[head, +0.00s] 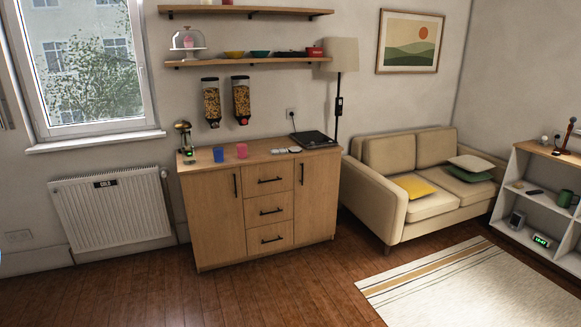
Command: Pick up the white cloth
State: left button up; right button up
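No clearly recognisable white cloth shows in the head view. Small whitish flat items (287,150) lie on top of the wooden cabinet (219,212), between the pink cup (242,151) and a dark flat appliance (313,139). They are too small to tell whether one of them is a cloth. Neither of my grippers is in view.
A blue cup (218,155) and a metallic item (184,137) stand left on the cabinet. A radiator (112,211) is left, a beige sofa (411,180) right, a white shelf unit (509,190) far right. Wooden floor (270,290) before the cabinet is clear; a striped rug (480,290) lies right.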

aim_at(278, 151)
jog(key=i, duration=1.25)
jog(key=i+l, duration=0.1)
jog(key=i, duration=1.1)
jog(key=i+u, duration=0.1)
jog(key=i, duration=1.15)
